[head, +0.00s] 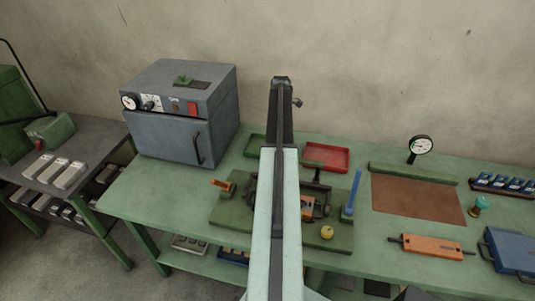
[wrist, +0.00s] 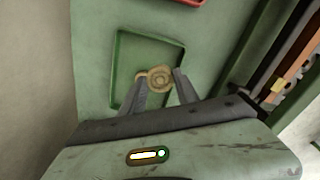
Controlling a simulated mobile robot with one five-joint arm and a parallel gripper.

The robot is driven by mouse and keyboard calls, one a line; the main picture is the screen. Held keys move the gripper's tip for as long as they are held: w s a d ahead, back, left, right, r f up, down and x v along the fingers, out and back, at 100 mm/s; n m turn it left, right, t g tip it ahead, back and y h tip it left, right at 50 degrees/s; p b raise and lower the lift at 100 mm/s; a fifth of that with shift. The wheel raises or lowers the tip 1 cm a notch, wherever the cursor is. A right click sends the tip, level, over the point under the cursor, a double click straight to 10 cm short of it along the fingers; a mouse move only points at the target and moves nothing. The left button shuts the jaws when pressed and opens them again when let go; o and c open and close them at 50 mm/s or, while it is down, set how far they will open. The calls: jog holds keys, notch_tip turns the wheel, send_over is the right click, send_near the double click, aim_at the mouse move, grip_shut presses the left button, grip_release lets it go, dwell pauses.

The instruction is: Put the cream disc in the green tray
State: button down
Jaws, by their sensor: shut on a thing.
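The cream disc (wrist: 160,77) is between the fingertips of my gripper (wrist: 160,84) in the wrist view. My gripper is shut on it. The green tray (wrist: 129,52) lies behind the disc in that view, and the disc appears over the tray's floor, inside its rim. How high the disc is above the floor, or whether it touches it, I cannot tell. In the head view the green tray (head: 255,143) shows only partly at the back of the bench, left of my arm. My arm hides the disc and my gripper there.
A red tray (head: 326,157) stands right of the green tray. A grey oven (head: 183,112) stands to the left. The sheet roller (head: 309,205) sits in front, with a blue upright bar (head: 352,192) and a yellow knob (head: 327,232). Bare bench lies left of the roller.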

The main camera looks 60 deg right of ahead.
jog(key=f+b, duration=1)
jog(key=shift+s+d+f, duration=0.1)
jog(key=shift+s+f, duration=0.1)
jog(key=shift+r, duration=0.25)
jog(key=shift+f, duration=0.1)
jog(key=c, duration=1.3)
grip_release()
jog(key=shift+o, duration=0.6)
notch_tip(320, 180, up, 12)
jog(key=p, duration=1.2)
jog(key=shift+s+r, duration=0.15)
jog(key=shift+r, duration=0.05)
jog(key=shift+f, duration=0.1)
